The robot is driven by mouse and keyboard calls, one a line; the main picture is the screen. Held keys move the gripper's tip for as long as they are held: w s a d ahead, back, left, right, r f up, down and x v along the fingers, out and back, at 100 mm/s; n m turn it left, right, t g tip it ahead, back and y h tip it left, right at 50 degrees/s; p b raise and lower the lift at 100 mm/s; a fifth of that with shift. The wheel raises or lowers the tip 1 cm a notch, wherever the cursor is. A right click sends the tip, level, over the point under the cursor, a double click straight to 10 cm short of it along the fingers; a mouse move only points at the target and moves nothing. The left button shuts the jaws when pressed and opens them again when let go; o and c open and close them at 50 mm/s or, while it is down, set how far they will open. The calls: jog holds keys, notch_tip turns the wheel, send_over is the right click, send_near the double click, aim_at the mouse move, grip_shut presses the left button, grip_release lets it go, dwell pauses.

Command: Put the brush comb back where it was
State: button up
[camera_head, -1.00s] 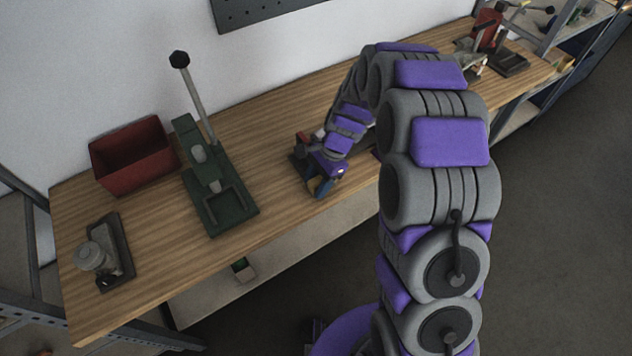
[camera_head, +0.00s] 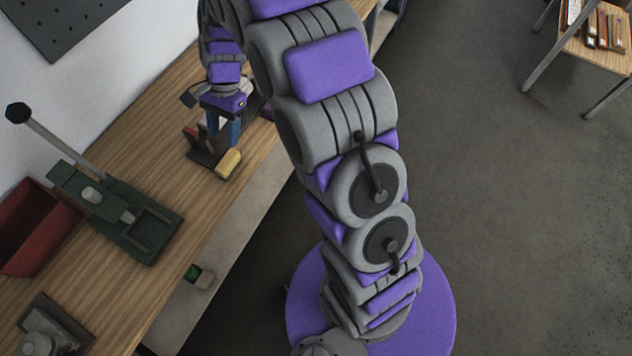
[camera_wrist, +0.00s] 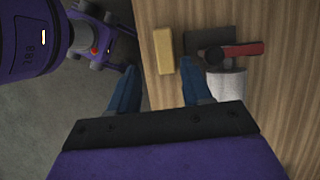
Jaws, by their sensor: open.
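My gripper (camera_head: 224,137) is open, its blue fingers pointing down near the bench's front edge. In the wrist view its fingertips (camera_wrist: 161,74) are apart with nothing held between them. A yellow block (camera_wrist: 163,50) lies at the bench edge, just beyond the gap; it also shows in the head view (camera_head: 228,163).
On the wooden bench (camera_head: 150,125) stand a green lever press (camera_head: 150,232), a red bin (camera_head: 35,232) and a grey device (camera_head: 45,335). A pegboard (camera_head: 65,20) hangs on the wall. A small table (camera_head: 590,52) with several items stands at upper right. The floor between is clear.

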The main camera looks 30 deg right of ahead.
jog(key=s+d+r+n+h, duration=0.1)
jog(key=s+d+r+n, duration=0.2)
jog(key=s+r, duration=0.35)
jog(key=s+d+r+n+h, duration=0.1)
jog(key=s+d+r+n, duration=0.25)
jog(key=s, duration=0.65)
jog(key=s+d+n+h, duration=0.1)
jog(key=s+d+n, duration=0.1)
jog(key=s, duration=0.6)
jog(key=s+d+r+n, duration=0.1)
jog(key=s+d+n, duration=0.1)
jog(key=s, duration=0.6)
jog(key=shift+s+d+r+t+h, duration=0.25)
jog(key=shift+r+t+h, duration=0.05)
jog(key=shift+t+h, duration=0.1)
jog(key=shift+w+n, duration=0.15)
jog(key=shift+n, duration=0.1)
